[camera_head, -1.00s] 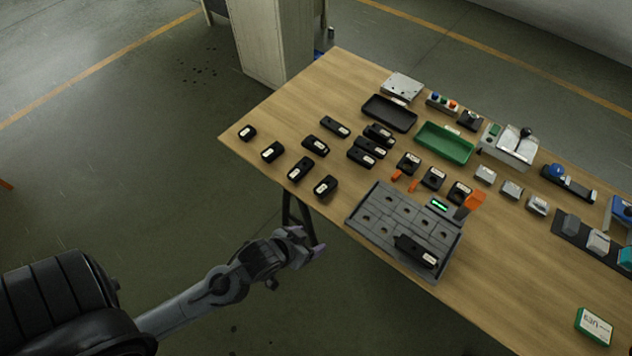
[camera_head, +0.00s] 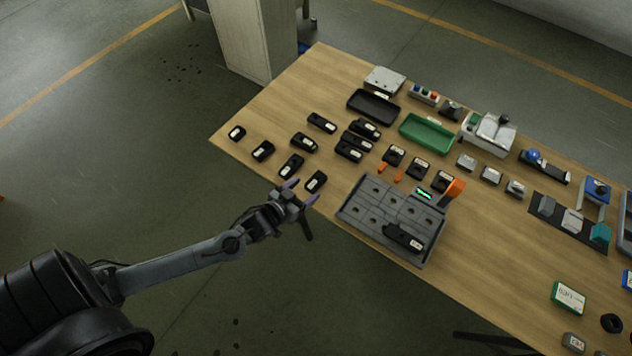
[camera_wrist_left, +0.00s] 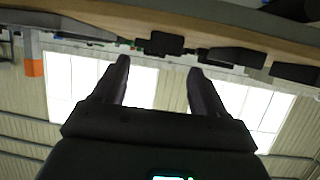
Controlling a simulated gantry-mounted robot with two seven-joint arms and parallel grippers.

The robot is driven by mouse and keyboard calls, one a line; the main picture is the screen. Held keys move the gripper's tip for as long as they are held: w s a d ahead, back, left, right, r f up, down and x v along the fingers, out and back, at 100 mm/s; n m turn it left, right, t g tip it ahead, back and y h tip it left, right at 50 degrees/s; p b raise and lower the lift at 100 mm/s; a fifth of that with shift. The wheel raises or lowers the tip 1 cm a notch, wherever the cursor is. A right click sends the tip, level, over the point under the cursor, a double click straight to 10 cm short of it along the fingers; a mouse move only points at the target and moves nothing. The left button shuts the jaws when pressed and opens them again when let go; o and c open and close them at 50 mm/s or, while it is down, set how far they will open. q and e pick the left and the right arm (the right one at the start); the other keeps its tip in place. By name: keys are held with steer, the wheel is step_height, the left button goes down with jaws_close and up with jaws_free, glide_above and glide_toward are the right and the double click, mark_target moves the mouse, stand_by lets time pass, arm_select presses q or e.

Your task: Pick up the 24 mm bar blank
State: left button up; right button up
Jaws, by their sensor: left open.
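Several black blocks with white labels lie on the left part of the table, such as one at the far left (camera_head: 237,133), one beside it (camera_head: 263,151), and two near the front edge (camera_head: 291,166) (camera_head: 316,181). The labels are too small to read, so I cannot tell which is the 24 mm bar blank. My left gripper (camera_head: 302,191) is open and empty at the table's front edge, close to the two front blocks. In the left wrist view my left gripper (camera_wrist_left: 158,68) has its fingers apart, with a dark block (camera_wrist_left: 162,43) beyond them.
A grey tray (camera_head: 352,213) with a black block in it stands right of the gripper. A black tray (camera_head: 374,106) and a green tray (camera_head: 427,133) lie farther back. Orange pieces and small grey blocks stand to the right. Bare wood shows around the left blocks.

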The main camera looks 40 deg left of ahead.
mark_target(314, 182)
arm_select(q)
steer(key=shift+b+x, duration=0.65)
steer(key=shift+x, duration=2.15)
steer(key=shift+s+a+f, duration=0.1)
steer(key=shift+a+f, duration=0.05)
steer(key=shift+a, duration=0.05)
steer(key=shift+c, duration=0.4)
jaws_close()
